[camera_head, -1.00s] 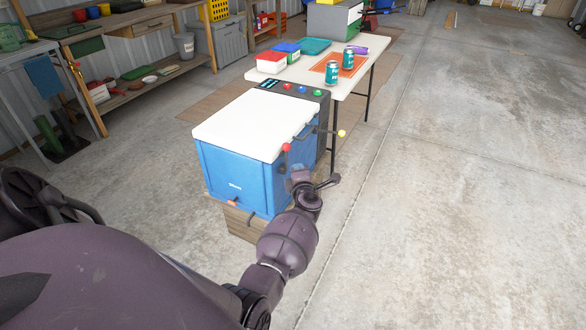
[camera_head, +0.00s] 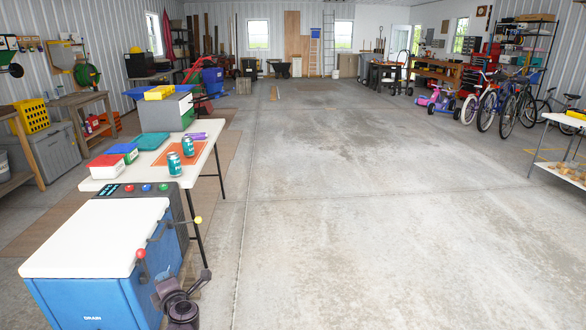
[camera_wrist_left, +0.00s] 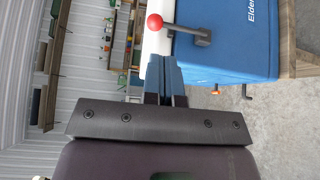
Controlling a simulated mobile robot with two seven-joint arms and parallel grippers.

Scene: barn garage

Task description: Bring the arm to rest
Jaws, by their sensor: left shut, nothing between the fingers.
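My left arm comes in at the bottom of the head view, and its gripper (camera_head: 181,292) is beside the right side of the blue machine (camera_head: 88,300). In the left wrist view the two fingers (camera_wrist_left: 165,72) are together with nothing between them. They point toward the machine's white lid and blue side (camera_wrist_left: 225,55); I cannot tell whether they touch it. A lever with a red ball (camera_wrist_left: 154,22) is just beyond the fingertips. The same red ball (camera_head: 141,254) shows above the gripper in the head view. My right gripper is not in view.
A yellow-ball lever (camera_head: 198,220) sticks out on the machine's right. The concrete floor (camera_head: 350,220) to the right is open. Bicycles (camera_head: 505,105) stand far right.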

